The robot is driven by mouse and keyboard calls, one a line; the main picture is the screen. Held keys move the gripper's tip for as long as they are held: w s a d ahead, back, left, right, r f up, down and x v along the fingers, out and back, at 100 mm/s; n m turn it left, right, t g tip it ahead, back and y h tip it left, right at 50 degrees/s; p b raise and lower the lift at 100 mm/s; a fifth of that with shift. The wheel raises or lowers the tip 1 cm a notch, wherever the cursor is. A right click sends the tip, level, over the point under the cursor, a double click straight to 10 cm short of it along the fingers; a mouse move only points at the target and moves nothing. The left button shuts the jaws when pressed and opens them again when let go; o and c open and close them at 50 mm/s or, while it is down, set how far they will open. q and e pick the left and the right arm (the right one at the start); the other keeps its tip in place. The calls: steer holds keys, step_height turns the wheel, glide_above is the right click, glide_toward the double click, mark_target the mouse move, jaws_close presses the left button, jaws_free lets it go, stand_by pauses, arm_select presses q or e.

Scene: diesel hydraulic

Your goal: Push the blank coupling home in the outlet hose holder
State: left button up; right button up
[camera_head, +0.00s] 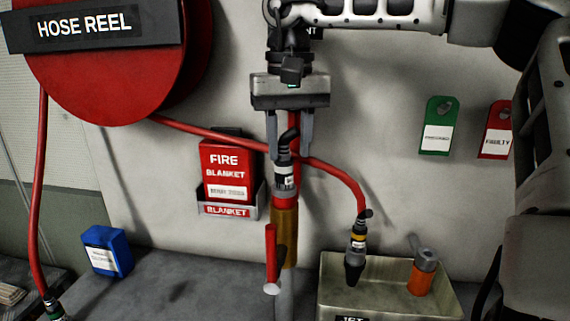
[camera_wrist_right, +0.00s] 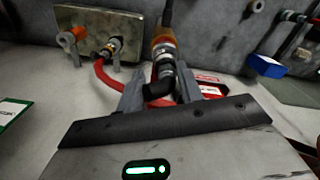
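My right gripper (camera_head: 289,148) points down from the top middle in the head view. Its two fingers stand either side of a black elbowed top on a coupling (camera_head: 285,178) with a white label and a metal collar. The coupling sits upright at the top of a red and brass-coloured holder (camera_head: 286,235) with a red side handle. The right wrist view shows the fingers (camera_wrist_right: 160,82) flanking the black elbow; whether they grip it is unclear. How deep the coupling sits cannot be told. My left gripper is not in view.
A red hose passes behind the holder to another coupling (camera_head: 357,245) over a tray (camera_head: 440,297), which also holds an orange part (camera_head: 421,275). A fire blanket box (camera_head: 228,175) is at left. A blue box (camera_head: 106,251) stands farther left. Green (camera_head: 436,125) and red tags hang at right.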

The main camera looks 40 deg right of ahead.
steer(key=shift+r, duration=0.2)
steer(key=shift+r+p, duration=0.8)
steer(key=shift+p, duration=0.1)
steer(key=shift+c, duration=0.5)
steer(key=shift+d, duration=0.1)
steer(key=shift+s+r, duration=0.15)
steer(key=shift+r, duration=0.1)
jaws_close()
steer(key=shift+r, duration=0.55)
steer(key=shift+r, duration=2)
steer(key=shift+f, duration=2.75)
